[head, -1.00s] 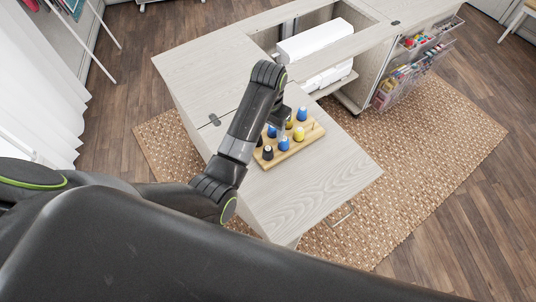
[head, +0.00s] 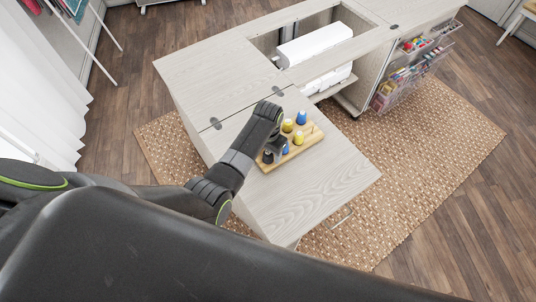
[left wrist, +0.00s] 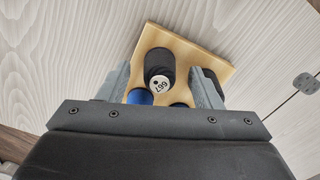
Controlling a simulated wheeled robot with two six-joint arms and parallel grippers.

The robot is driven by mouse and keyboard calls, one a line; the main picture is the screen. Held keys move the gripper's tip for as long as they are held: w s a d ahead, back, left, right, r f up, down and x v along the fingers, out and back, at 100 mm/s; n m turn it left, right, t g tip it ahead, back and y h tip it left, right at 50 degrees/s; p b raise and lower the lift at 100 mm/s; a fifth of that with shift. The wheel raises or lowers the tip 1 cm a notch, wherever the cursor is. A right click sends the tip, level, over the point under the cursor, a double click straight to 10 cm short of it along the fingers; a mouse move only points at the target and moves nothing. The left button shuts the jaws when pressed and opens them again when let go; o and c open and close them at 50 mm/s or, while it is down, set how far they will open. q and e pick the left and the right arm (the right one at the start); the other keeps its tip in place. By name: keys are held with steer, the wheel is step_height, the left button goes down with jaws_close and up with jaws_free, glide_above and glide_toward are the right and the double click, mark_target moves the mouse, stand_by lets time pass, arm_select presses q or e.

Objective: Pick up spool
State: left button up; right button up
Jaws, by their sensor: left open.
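A wooden spool board (head: 312,134) lies on the cabinet's lower leaf and holds several upright spools. In the head view I see blue spools (head: 301,118), yellow spools (head: 298,138) and a black spool (head: 268,157). My left gripper (head: 274,143) is over the board's left part, largely hidden by its own wrist. In the left wrist view its open jaws (left wrist: 161,88) stand on either side of a black spool (left wrist: 160,64) with a white "667" end, with gaps on both sides. A blue spool (left wrist: 140,97) and dark spools show close by, partly hidden. My right gripper is not in view.
The wooden cabinet top (head: 215,75) has an opening with a white machine (head: 314,45) behind the board. Clear bins (head: 412,75) hang on the right side. The leaf's front right (head: 325,180) is bare.

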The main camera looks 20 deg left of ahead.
mark_target(268, 153)
arm_select(q)
steer(key=shift+f, duration=0.35)
steer(key=c, duration=1.1)
steer(key=shift+o, duration=0.2)
steer(key=shift+r, duration=0.1)
step_height(268, 153, up, 10)
steer(key=shift+f+b, duration=0.1)
steer(key=shift+b, duration=0.2)
